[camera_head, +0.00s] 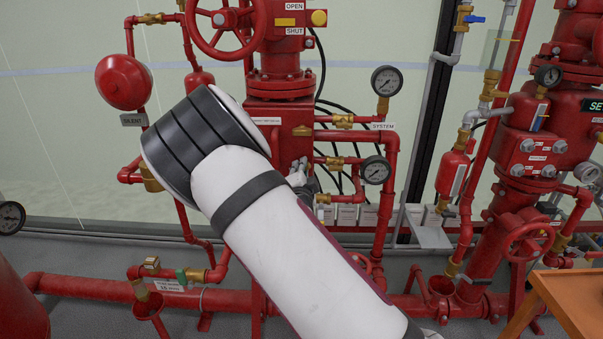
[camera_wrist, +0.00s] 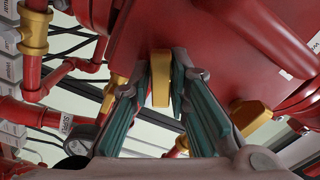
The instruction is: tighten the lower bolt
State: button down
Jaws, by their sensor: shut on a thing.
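A brass bolt (camera_wrist: 160,78) sits on the red valve body (camera_wrist: 205,35) in the wrist view. The teal-padded fingers of my gripper (camera_wrist: 160,92) stand on either side of its head and are shut on it. Another brass piece (camera_wrist: 250,117) shows to the right on the red body. In the head view, my gripper (camera_head: 300,174) is at the red valve body (camera_head: 278,115), partly behind my white arm. A brass bolt (camera_head: 302,131) shows above the gripper there. The bolt held by my gripper is hidden in the head view.
Two pressure gauges (camera_head: 387,81) (camera_head: 376,170) and red pipes stand right of the valve body. A red handwheel (camera_head: 225,22) is above, and a red dome (camera_head: 123,81) is at left. An orange table (camera_head: 570,300) stands at lower right.

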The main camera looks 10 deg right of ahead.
jog(key=shift+a, duration=0.1)
jog(key=shift+w+m+b, duration=0.1)
jog(key=shift+m+b, duration=0.35)
jog(key=shift+m, duration=0.45)
jog(key=shift+m+b, duration=0.45)
jog(key=shift+m, duration=0.35)
jog(key=shift+a, duration=0.1)
jog(key=shift+m+b, duration=0.6)
jog(key=shift+m, duration=0.2)
jog(key=shift+m+b, duration=0.45)
jog(key=shift+m, duration=0.05)
